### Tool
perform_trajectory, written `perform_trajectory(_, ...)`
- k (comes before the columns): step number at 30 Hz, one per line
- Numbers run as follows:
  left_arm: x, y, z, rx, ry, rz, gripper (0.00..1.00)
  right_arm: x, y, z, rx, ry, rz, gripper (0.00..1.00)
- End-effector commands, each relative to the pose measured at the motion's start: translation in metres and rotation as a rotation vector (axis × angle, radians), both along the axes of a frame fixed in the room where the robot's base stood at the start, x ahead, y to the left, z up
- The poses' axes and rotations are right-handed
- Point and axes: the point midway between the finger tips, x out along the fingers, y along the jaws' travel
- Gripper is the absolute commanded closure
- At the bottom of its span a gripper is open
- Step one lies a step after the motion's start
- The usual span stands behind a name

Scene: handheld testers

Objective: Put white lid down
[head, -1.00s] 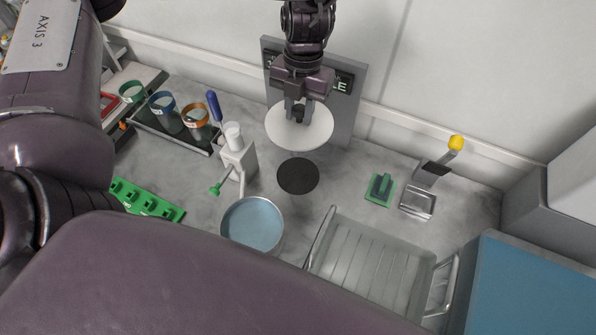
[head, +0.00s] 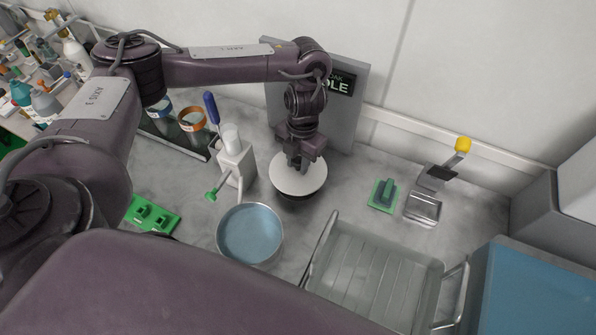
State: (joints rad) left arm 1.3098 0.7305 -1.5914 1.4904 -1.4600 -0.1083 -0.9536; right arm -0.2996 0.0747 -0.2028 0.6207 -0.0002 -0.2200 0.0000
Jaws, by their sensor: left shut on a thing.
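The white lid (head: 298,182) is a round flat disc in the middle of the head view. My left gripper (head: 297,164) points down and is shut on it at its centre, where the grip itself is partly hidden. The lid is over the round black spot (head: 297,197) on the counter, and only a dark rim of the spot shows below it. I cannot tell whether the lid touches the counter. My right gripper is not in view.
A blue-filled round pan (head: 250,235) is at the lower left of the lid. A white tester with a green knob (head: 236,162) stands left. A clear tray (head: 372,275) is lower right. A green block (head: 383,195) and a metal stand (head: 424,207) are right. A grey sign panel (head: 345,110) is behind.

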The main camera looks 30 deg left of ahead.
Motion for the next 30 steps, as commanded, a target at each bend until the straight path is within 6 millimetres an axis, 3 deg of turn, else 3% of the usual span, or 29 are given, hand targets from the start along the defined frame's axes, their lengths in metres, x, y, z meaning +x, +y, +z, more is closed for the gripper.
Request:
perform_trajectory(9, 0.0, 0.0, -0.039, -0.001, 0.001, 0.001, 0.98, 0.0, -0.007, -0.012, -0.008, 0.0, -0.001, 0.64)
perform_trajectory(21, 0.0, 0.0, -0.043, 0.0, 0.0, 0.001, 0.98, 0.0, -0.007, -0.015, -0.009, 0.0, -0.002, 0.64)
perform_trajectory(22, 0.0, 0.0, -0.043, 0.0, 0.0, 0.001, 0.73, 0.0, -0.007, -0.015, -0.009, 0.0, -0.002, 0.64)
perform_trajectory(27, 0.0, 0.0, -0.042, 0.0, 0.0, 0.001, 0.52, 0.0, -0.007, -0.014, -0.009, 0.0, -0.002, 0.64)
perform_trajectory(30, 0.0, 0.0, -0.042, 0.0, 0.0, 0.001, 0.52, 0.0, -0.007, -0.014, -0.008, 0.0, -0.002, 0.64)
